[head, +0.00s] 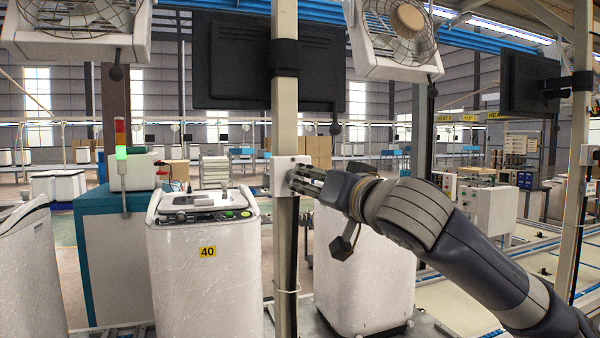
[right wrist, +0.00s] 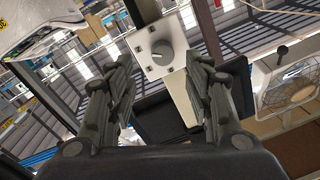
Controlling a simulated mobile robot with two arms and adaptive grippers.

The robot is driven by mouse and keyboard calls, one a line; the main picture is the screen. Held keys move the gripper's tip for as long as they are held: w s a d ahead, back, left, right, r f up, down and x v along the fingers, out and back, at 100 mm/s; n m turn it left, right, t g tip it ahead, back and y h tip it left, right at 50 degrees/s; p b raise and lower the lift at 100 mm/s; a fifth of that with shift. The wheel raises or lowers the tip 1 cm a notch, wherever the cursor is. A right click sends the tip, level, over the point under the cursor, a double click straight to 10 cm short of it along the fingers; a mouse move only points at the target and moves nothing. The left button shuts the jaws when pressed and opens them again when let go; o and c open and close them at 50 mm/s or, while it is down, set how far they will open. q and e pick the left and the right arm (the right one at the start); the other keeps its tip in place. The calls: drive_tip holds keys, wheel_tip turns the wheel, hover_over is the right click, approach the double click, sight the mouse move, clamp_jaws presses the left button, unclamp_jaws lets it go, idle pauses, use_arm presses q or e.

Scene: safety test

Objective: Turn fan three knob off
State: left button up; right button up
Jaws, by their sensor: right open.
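A white control box (head: 278,177) is mounted on the beige post (head: 286,110) in the middle of the head view. In the right wrist view its grey round knob (right wrist: 162,53) faces me, on the white box (right wrist: 145,69). No label saying which fan it belongs to is readable. My right gripper (head: 300,180) comes in from the right, with its fingertips close to the box. In the right wrist view the gripper (right wrist: 160,85) is open, its fingers either side of the knob's line and apart from it. The knob is mostly hidden in the head view. My left gripper is not in view.
Caged fans hang at top left (head: 76,18) and top right (head: 400,35). A dark monitor (head: 235,65) sits behind the post. A wrapped white washer marked 40 (head: 205,285) stands left of the post; another (head: 360,270) stands under my right arm.

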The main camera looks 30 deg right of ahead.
sight(297, 178)
drive_tip(key=w+p, duration=0.1)
drive_tip(key=w, duration=0.4)
drive_tip(key=shift+d+r+p, duration=0.1)
drive_tip(key=shift+d+p, duration=0.05)
drive_tip(key=shift+p, duration=0.15)
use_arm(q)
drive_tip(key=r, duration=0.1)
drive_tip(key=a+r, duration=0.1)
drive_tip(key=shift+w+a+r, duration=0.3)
use_arm(e)
drive_tip(key=shift+w+d, duration=0.15)
drive_tip(key=shift+w, duration=0.35)
drive_tip(key=c, duration=1)
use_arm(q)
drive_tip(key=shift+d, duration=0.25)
use_arm(e)
drive_tip(key=shift+c, duration=0.2)
